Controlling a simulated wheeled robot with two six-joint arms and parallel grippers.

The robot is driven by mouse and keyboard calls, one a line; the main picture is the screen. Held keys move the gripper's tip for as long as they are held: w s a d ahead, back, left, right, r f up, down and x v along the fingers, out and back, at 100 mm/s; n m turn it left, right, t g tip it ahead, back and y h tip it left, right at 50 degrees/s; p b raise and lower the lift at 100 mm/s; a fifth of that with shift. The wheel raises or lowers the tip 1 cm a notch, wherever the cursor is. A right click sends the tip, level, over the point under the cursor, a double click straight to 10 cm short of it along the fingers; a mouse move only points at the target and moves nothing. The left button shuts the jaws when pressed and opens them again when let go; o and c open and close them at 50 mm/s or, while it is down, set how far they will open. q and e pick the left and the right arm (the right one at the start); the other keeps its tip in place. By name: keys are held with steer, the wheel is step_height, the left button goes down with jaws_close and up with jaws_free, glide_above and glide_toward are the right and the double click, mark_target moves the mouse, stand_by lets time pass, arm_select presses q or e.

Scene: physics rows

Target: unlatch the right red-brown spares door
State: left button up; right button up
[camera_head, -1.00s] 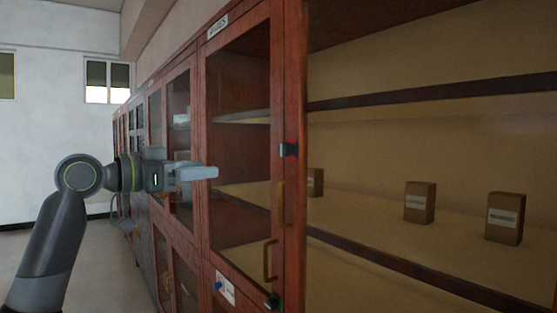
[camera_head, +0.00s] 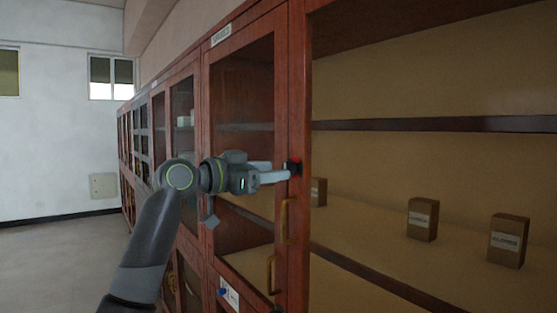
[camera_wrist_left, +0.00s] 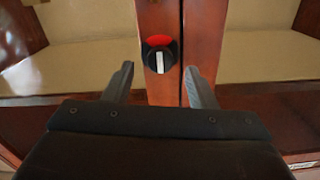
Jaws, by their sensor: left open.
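The red-brown spares door (camera_head: 242,75) has a glass pane and stands at the middle of the head view, with a small label (camera_head: 221,35) on its top rail. A dark latch knob with a red part (camera_head: 293,167) sits at its right edge. In the left wrist view the black knob (camera_wrist_left: 159,60) has a pale upright bar and a red patch above it. My left gripper (camera_head: 281,172) is open, its fingertips close to the knob. In the wrist view the fingers (camera_wrist_left: 163,75) lie either side of the knob; I cannot tell whether they touch it. My right gripper is out of view.
Brass handles (camera_head: 284,220) stick out below the knob. An open shelf bay with small brown boxes (camera_head: 423,219) lies to the right. More glazed cabinets (camera_head: 181,110) run away to the left. The floor (camera_head: 60,262) at left is clear.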

mark_target(290, 169)
arm_select(q)
steer(key=x, duration=0.2)
steer(key=shift+w+d+p, duration=0.2)
steer(key=shift+d+p, duration=0.15)
steer(key=shift+c, duration=0.2)
steer(key=c, duration=0.9)
